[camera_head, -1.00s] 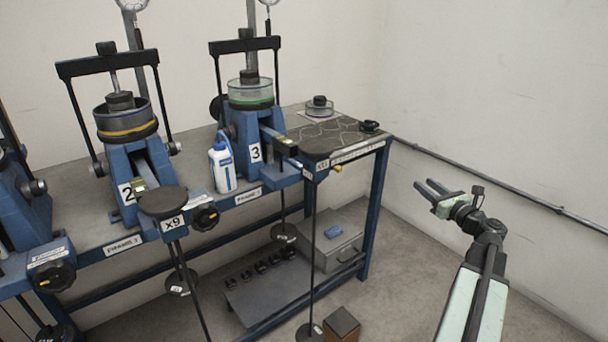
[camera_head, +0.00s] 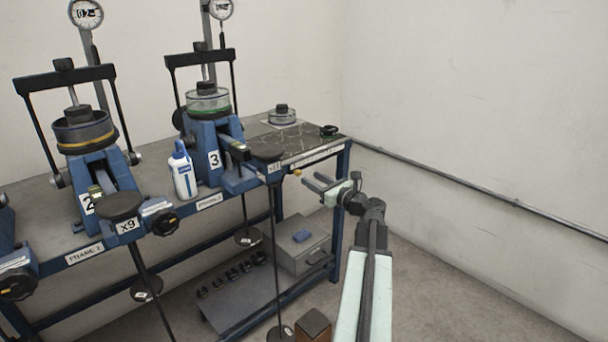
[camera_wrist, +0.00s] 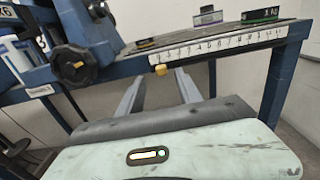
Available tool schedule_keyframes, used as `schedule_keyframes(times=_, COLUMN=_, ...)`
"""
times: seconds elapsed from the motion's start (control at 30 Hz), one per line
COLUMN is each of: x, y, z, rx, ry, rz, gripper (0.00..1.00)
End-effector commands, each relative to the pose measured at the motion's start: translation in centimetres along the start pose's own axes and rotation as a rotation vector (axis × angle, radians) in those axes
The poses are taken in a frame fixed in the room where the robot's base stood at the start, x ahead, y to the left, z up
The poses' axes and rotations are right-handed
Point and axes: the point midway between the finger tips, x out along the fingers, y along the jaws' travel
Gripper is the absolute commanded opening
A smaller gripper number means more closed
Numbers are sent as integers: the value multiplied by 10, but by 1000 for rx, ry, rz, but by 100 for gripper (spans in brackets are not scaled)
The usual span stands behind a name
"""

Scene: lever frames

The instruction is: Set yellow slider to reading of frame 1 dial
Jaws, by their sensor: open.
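The yellow slider (camera_head: 297,172) is a small knob at the front edge of the bench's right end. In the wrist view the slider (camera_wrist: 161,69) hangs under the left end of a white numbered scale (camera_wrist: 225,43), near its lowest marks. My gripper (camera_head: 311,178) is open and empty, just right of the slider in the head view. In the wrist view its two fingers (camera_wrist: 160,76) point toward the scale, with the slider in line between the tips. Contact cannot be told. Frame 1's dial is out of view; dials show above frame 2 (camera_head: 86,14) and frame 3 (camera_head: 220,9).
A black hand knob (camera_wrist: 74,65) and blue bench legs lie near the fingers. A hanging rod with a weight (camera_head: 280,332) stands below the bench edge. A white bottle (camera_head: 183,172) is by frame 3. Floor to the right is clear.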

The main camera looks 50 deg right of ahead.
Motion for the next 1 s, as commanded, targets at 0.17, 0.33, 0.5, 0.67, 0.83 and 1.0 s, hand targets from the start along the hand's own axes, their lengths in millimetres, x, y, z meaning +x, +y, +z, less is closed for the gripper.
schedule_keyframes(times=0.17, x=36, y=-4, z=0, rx=0, ry=0, rz=-1, gripper=42)
schedule_keyframes(times=0.33, x=55, y=-4, z=0, rx=0, ry=0, rz=-3, gripper=42)
schedule_keyframes(times=0.5, x=59, y=-3, z=0, rx=0, ry=0, rz=-4, gripper=42)
schedule_keyframes(times=0.67, x=58, y=-3, z=0, rx=0, ry=0, rz=-4, gripper=36)
schedule_keyframes(times=0.83, x=58, y=-3, z=0, rx=0, ry=0, rz=-5, gripper=0)
schedule_keyframes(times=1.0, x=58, y=-4, z=0, rx=0, ry=0, rz=-5, gripper=0)
